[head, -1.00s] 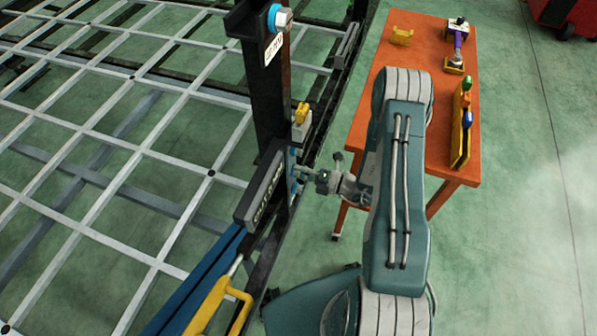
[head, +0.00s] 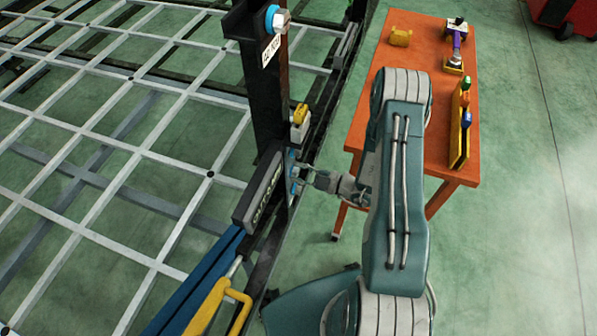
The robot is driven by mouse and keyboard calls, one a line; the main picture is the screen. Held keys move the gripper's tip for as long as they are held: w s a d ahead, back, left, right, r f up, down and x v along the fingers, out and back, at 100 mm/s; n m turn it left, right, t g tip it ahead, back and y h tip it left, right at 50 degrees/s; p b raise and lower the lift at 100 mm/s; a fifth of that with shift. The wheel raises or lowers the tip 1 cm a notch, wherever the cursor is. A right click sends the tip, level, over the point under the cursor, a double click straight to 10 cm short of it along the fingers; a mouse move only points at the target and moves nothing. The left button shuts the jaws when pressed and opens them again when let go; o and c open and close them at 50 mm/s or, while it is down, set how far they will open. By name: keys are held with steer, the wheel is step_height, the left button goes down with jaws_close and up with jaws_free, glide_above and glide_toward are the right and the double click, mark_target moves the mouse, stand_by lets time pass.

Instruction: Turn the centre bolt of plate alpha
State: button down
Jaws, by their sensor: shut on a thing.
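A small blue plate (head: 291,166), seen edge-on, is on the right side of the black upright post (head: 268,100) of the chassis; I take it for plate alpha. My gripper (head: 301,179) is up against this plate from the right, its fingers pointing left. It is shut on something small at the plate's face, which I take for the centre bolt. The bolt itself is hidden by the fingers, and any lettering on the plate cannot be read.
A large bolt with a blue washer (head: 275,18) sits higher on the post, above a white label. A yellow and white part (head: 300,115) is just above my gripper. An orange table (head: 425,60) with tools stands behind my arm. Green floor is open at right.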

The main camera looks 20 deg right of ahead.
steer(key=shift+f+m, duration=0.15)
steer(key=shift+m, duration=0.95)
steer(key=shift+s, duration=0.1)
steer(key=shift+c, duration=1.6)
jaws_free()
steer(key=shift+d, duration=0.1)
steer(key=shift+s+d, duration=0.1)
steer(key=shift+d, duration=0.1)
steer(key=v, duration=1.1)
steer(key=shift+s+d, duration=0.15)
steer(key=shift+d, duration=0.1)
